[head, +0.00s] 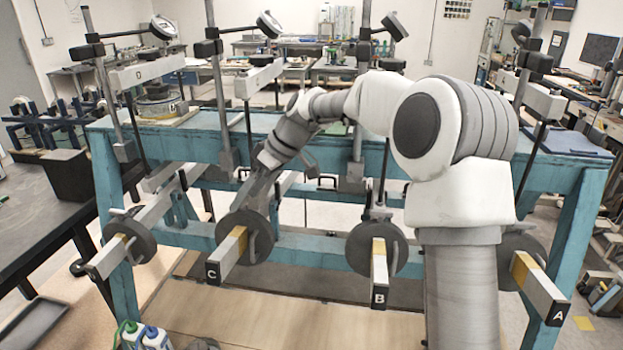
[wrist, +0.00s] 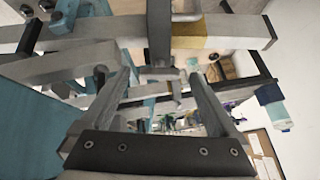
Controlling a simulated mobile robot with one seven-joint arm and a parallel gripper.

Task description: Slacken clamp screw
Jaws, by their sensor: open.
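My gripper (head: 258,200) reaches down at lever C (head: 226,257), just above and behind the top of its dark round weight (head: 235,250). In the wrist view my gripper (wrist: 160,76) is open, with its two fingers apart and nothing clearly held. A short grey crosspiece (wrist: 160,73) lies between the fingertips, at the end of a dark upright strip; it may be the clamp screw, but I cannot tell for sure. The pale lever with its yellow band (wrist: 190,38) crosses beyond the fingertips.
Levers B (head: 379,275) and A (head: 540,290), each with a dark round weight, project to the right. Another lever with a weight projects at left. The teal frame (head: 320,243) and its upright posts crowd my arm. Bottles (head: 145,338) stand at the bottom left.

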